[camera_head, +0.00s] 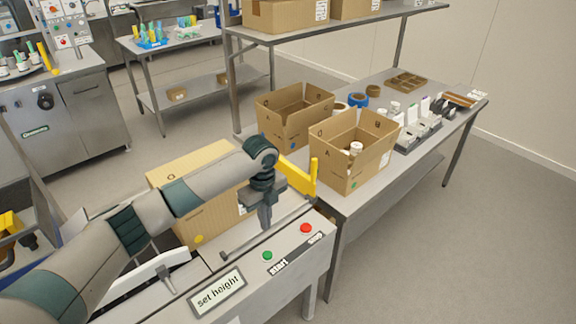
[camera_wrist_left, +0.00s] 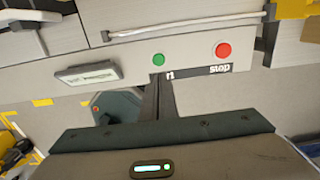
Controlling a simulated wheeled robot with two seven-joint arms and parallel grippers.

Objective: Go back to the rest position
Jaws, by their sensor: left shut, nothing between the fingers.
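My left arm comes in from the left of the head view. Its gripper (camera_head: 265,222) points down, shut and empty, over the machine's front panel. The green button (camera_head: 267,255) lies just in front of it, beside the "start" label, and the red button (camera_head: 306,228) lies to its right. In the left wrist view the gripper (camera_wrist_left: 160,82) shows as a narrow dark bar below the green button (camera_wrist_left: 158,59), partly covering the label. The red button (camera_wrist_left: 222,49) is at right. Contact with the panel cannot be told. My right gripper is in neither view.
A "set height" plate (camera_head: 217,293) is on the panel. A large cardboard box (camera_head: 205,220) and a yellow part (camera_head: 298,178) are close to my left wrist. Two open boxes (camera_head: 295,115) (camera_head: 350,160) stand on the table at right. Floor is clear at lower right.

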